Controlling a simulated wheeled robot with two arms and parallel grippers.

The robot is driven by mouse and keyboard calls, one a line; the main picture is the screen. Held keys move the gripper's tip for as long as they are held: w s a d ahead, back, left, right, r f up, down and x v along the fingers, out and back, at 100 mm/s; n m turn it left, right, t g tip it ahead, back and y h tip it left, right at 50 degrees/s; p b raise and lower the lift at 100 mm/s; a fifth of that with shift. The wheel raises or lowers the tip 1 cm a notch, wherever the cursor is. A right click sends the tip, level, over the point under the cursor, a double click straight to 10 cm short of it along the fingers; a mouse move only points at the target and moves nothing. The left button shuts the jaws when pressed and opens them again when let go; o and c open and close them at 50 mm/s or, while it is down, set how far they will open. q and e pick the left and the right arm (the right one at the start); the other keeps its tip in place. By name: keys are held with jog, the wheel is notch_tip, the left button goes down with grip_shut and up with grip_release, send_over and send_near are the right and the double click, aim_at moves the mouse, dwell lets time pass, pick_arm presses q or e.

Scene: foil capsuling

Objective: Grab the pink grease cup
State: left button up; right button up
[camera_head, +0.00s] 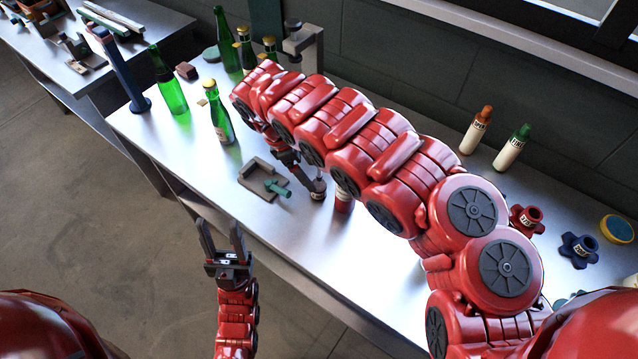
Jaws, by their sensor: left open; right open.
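A small reddish-pink cup (343,200) with a pale top band stands on the metal table. It is partly hidden by my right arm, and I take it for the pink grease cup. A dark cup (318,189) with a pale label stands just left of it. My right gripper (303,171) reaches down under its arm beside the dark cup. Its fingers are open but partly hidden, and I cannot tell whether they touch that cup. My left gripper (221,226) is open and empty, fingers pointing up the picture, in front of the table's near edge.
Green bottles (218,117) and a blue post (121,72) stand at the left. Orange-capped (476,131) and green-capped (512,148) bottles stand at the back right. Red (525,220) and blue (578,249) knobs lie right.

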aim_at(318, 183)
jog(key=shift+d+f, duration=0.2)
jog(key=shift+f, duration=0.35)
jog(key=shift+d+f+p, duration=0.1)
jog(key=shift+f+p, duration=0.15)
jog(key=shift+p, duration=0.2)
jog(key=p+x, duration=0.1)
jog(key=x, duration=0.2)
jog(key=shift+d+f+p, duration=0.1)
jog(key=shift+f+p, duration=0.1)
jog(key=shift+p, duration=0.1)
jog(key=shift+w+d+f, duration=0.1)
jog(key=shift+d+f, duration=0.15)
jog(key=shift+f, duration=0.25)
grip_shut()
jog(key=shift+a+r, duration=0.1)
jog(key=shift+r, duration=0.15)
